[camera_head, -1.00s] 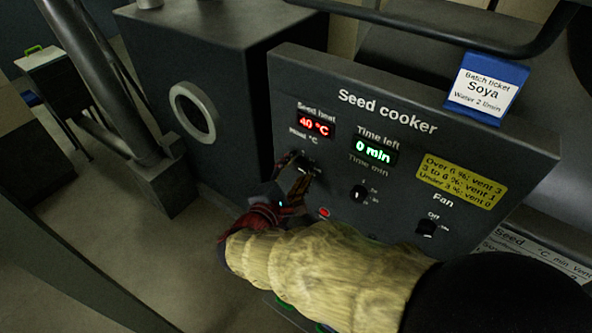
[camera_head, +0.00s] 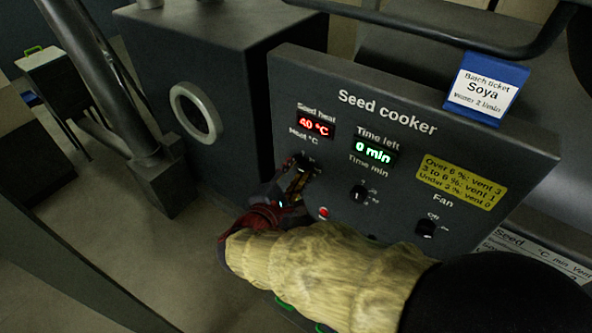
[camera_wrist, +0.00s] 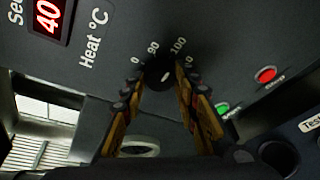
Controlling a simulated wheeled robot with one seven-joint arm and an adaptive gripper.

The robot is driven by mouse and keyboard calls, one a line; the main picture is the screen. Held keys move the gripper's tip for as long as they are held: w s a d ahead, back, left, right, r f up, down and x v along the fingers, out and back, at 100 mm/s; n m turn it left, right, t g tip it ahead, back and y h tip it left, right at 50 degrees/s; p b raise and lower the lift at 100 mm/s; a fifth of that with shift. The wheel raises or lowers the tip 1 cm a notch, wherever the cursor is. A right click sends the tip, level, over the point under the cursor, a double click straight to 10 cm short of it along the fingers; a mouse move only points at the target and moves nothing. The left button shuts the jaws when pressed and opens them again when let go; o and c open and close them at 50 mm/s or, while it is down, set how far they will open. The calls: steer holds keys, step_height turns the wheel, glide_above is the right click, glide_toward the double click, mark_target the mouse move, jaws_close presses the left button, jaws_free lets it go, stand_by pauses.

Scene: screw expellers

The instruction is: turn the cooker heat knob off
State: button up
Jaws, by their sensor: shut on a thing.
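The seed cooker panel (camera_head: 405,185) is dark grey, with a "Seed heat" display (camera_head: 315,124) reading 40 °C. The black heat knob (camera_wrist: 159,74) sits below the "Heat °C" label, with 0, 90 and 100 among the marks around it. A small pale mark shows on the knob; which number it points to is not clear. My gripper (camera_wrist: 157,77) is shut on the heat knob, one finger on each side. In the head view my gripper (camera_head: 298,178) covers part of the knob (camera_head: 306,160) from below left.
The time knob (camera_head: 358,194) and fan knob (camera_head: 427,229) are to the right on the panel; the time display (camera_head: 374,150) reads 0 min. A red button (camera_wrist: 265,74) and green button (camera_wrist: 222,108) are near my fingers. A dark box with a round ring (camera_head: 196,112) stands left.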

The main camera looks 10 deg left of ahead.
steer(key=shift+p, duration=0.4)
steer(key=n+p, duration=0.1)
steer(key=p, duration=0.1)
steer(key=n+g+h+p, duration=0.1)
steer(key=n+p, duration=0.1)
steer(key=shift+a+r+p, duration=0.1)
steer(key=shift+r+p, duration=0.2)
steer(key=shift+p, duration=0.1)
steer(key=n+h+p, duration=0.1)
steer(key=n+p, duration=0.1)
steer(key=p, duration=0.1)
steer(key=n+g+h+p, duration=0.1)
steer(key=n+p, duration=0.1)
steer(key=p, duration=0.1)
steer(key=shift+w+a+p, duration=0.1)
steer(key=shift+a+p, duration=0.1)
steer(key=shift+p, duration=0.2)
steer(key=n+h+p, duration=0.1)
steer(key=n+p, duration=0.2)
steer(key=p, duration=0.1)
steer(key=shift+a+f+n+g+h+p, duration=0.1)
steer(key=shift+n+g+h+p, duration=0.2)
steer(key=shift+g+h+p, duration=0.1)
steer(key=shift+w+a+f+n+h+p, duration=0.1)
steer(key=shift+n+h+p, duration=0.25)
steer(key=shift+n+p, duration=0.35)
steer(key=shift+f+n+h+p, duration=0.1)
steer(key=shift+n+h+p, duration=0.25)
steer(key=shift+n+p, duration=0.35)
steer(key=o, duration=1)
